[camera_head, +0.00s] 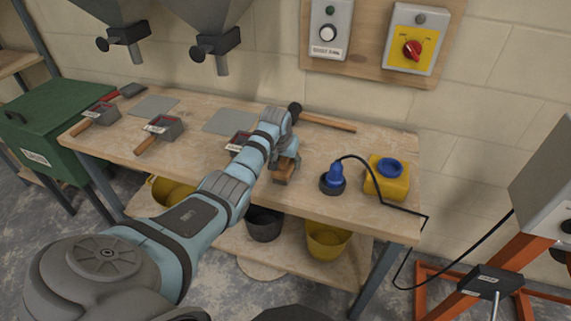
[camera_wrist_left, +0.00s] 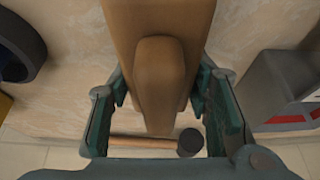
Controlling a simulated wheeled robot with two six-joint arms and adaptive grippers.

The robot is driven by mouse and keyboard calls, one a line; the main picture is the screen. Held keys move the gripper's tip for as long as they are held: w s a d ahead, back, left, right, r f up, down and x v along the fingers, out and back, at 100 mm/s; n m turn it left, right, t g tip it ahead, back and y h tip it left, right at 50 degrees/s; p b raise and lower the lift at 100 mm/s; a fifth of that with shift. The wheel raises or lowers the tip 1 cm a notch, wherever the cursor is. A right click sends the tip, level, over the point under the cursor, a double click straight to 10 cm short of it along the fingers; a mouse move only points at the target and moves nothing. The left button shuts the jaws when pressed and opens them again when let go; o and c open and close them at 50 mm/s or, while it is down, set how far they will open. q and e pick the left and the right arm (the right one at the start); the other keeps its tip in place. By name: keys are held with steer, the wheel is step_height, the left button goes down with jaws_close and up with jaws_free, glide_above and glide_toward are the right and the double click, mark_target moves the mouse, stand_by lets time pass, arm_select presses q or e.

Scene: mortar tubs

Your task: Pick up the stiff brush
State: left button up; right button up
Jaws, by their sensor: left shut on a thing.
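The stiff brush (camera_head: 285,172) shows in the head view as a small brown wooden piece at the end of my left arm, over the front middle of the bench. In the left wrist view its wooden body (camera_wrist_left: 160,75) fills the space between the fingers. My left gripper (camera_head: 286,157) is shut on it; the two green-padded fingers (camera_wrist_left: 166,95) stand on either side of the wood. Bristles are not visible. I cannot tell whether the brush touches the bench top. My right gripper is not in view.
On the wooden bench (camera_head: 385,215), a mallet (camera_head: 327,122) lies behind the gripper. A blue plug-like tool (camera_head: 334,176) and yellow container (camera_head: 387,180) stand right. Hoppers (camera_head: 205,25) hang above; buckets (camera_head: 328,240) stand below.

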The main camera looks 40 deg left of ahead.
arm_select(q)
steer(key=shift+r, duration=0.1)
steer(key=shift+r, duration=0.35)
step_height(320, 180, up, 19)
steer(key=p, duration=0.3)
steer(key=shift+c, duration=0.2)
